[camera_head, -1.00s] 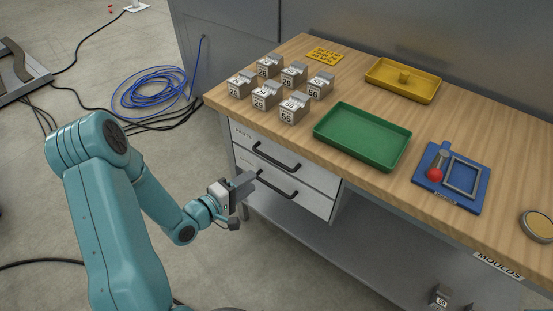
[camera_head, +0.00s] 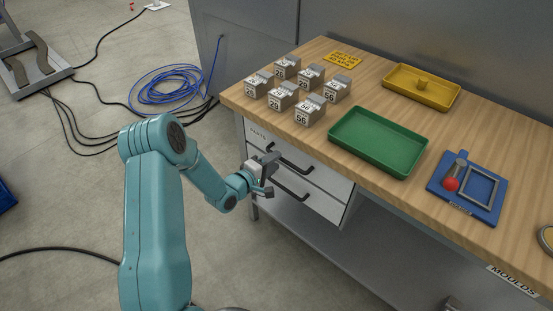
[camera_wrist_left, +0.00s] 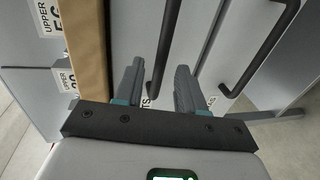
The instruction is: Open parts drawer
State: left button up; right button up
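The parts drawer (camera_head: 257,134) is the upper pale grey drawer under the left end of the workbench, marked PARTS, and it is closed. Its black bar handle (camera_head: 294,162) shows in the head view. My left gripper (camera_head: 270,173) is at the drawer front, by the left end of this handle. In the left wrist view my left gripper (camera_wrist_left: 160,80) has its two fingers apart, with the handle (camera_wrist_left: 166,45) running between them. I see a gap on each side of the bar, and whether a finger touches it I cannot tell. My right gripper is out of view.
A lower drawer with a similar handle (camera_head: 291,191) sits just below. On the wooden benchtop (camera_head: 398,117) are several numbered grey blocks (camera_head: 311,109), a green tray (camera_head: 345,122), a yellow tray (camera_head: 397,76) and a blue board (camera_head: 440,184). Blue cable (camera_head: 165,88) coils on the floor.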

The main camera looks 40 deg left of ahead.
pick_arm(q)
jog(key=shift+x, duration=1.05)
jog(key=shift+c, duration=0.3)
grip_shut()
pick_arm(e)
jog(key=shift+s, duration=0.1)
